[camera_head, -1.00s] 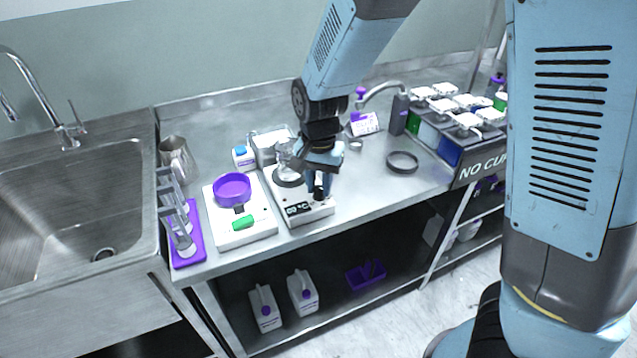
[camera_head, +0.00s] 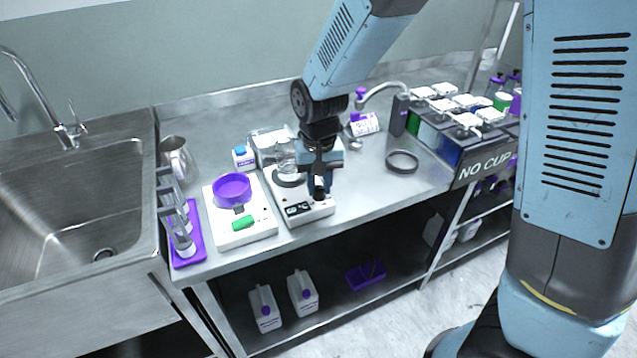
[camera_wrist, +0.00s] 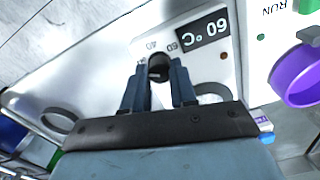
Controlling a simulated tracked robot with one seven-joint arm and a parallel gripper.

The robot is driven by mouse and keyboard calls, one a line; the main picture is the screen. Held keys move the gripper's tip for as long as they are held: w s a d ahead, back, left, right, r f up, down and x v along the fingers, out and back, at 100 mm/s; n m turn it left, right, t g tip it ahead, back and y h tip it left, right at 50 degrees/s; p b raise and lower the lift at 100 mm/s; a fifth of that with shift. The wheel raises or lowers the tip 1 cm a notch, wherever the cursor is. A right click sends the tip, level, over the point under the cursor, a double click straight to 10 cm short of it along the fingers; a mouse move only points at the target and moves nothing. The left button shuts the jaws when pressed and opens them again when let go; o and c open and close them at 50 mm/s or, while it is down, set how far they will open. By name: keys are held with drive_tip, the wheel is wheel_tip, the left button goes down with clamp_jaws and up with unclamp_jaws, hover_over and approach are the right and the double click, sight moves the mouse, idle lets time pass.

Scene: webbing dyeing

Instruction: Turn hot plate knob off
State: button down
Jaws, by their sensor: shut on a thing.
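The white hot plate (camera_head: 297,209) stands on the steel bench, with a glass vessel (camera_head: 287,170) on its round top. Small scale numbers ring the knob; 60 and 40 are legible. My gripper (camera_wrist: 160,87) is shut on the knob from above, one finger on each side. In the head view my gripper (camera_head: 319,190) covers most of the knob. The knob's pointer mark is not clear.
A black ring (camera_head: 402,162) lies right. Lidded containers (camera_head: 470,124) stand at the back right.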

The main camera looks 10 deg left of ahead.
sight(320, 188)
drive_tip(key=c, duration=0.9)
unclamp_jaws()
drive_tip(key=shift+r, duration=0.1)
wheel_tip(320, 188, up, 14)
drive_tip(key=shift+f, duration=0.25)
drive_tip(key=s+d+r+m+t, duration=0.1)
drive_tip(key=d+r, duration=0.2)
drive_tip(key=d, duration=0.5)
drive_tip(key=s+d+r+t+y, duration=0.1)
drive_tip(key=s+d+r, duration=0.15)
drive_tip(key=d, duration=0.45)
drive_tip(key=s+d+r+m+t, duration=0.15)
drive_tip(key=d+r, duration=0.25)
drive_tip(key=d, duration=0.4)
drive_tip(key=s+d+t+h, duration=0.1)
drive_tip(key=s+d+t, duration=0.1)
drive_tip(key=s+d, duration=0.3)
drive_tip(key=shift+s+d+m, duration=0.4)
drive_tip(key=shift+d+m, duration=0.05)
drive_tip(key=shift+d, duration=0.65)
